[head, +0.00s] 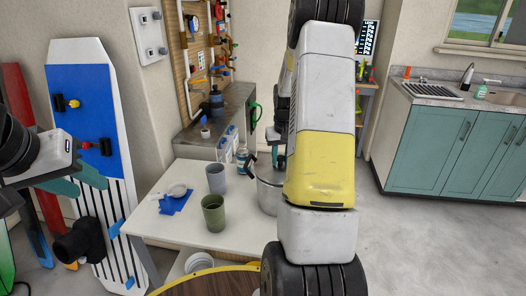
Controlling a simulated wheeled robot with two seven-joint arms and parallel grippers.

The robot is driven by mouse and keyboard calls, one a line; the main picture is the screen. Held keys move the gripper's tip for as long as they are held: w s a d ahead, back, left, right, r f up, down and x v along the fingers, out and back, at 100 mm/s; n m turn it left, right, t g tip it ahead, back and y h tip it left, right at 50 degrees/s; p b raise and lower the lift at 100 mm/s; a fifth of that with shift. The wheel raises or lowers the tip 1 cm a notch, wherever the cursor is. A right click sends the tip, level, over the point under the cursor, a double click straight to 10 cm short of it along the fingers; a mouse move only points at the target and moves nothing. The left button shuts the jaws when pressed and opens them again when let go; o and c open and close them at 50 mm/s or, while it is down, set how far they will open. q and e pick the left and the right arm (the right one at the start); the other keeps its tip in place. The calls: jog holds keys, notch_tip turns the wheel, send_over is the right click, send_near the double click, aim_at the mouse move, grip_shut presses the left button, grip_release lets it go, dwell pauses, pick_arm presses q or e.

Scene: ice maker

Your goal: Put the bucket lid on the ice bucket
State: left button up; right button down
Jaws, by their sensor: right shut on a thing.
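The metal ice bucket (267,194) stands at the right end of the white table, partly hidden behind my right arm. A dark curved handle rises at its left side. My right gripper (277,152) is mostly hidden by its own arm; one teal finger shows just above the bucket. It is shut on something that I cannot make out. I cannot clearly see the bucket lid. My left gripper (82,182) is at the far left, with teal fingers apart and nothing between them, in front of the blue board and away from the bucket.
A grey counter (222,118) stands behind. Open floor lies right.

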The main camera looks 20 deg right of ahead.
jog(key=shift+f, duration=0.65)
jog(key=c, duration=1)
grip_release()
jog(key=shift+s+a+r, duration=0.1)
jog(key=shift+s+r, duration=0.1)
jog(key=shift+r, duration=1.05)
jog(key=shift+s+d+r, duration=0.1)
jog(key=shift+s+r, duration=0.05)
jog(key=shift+r, duration=1.15)
jog(key=shift+s+a+r, duration=0.1)
jog(key=shift+s+r, duration=0.1)
jog(key=shift+r, duration=1.05)
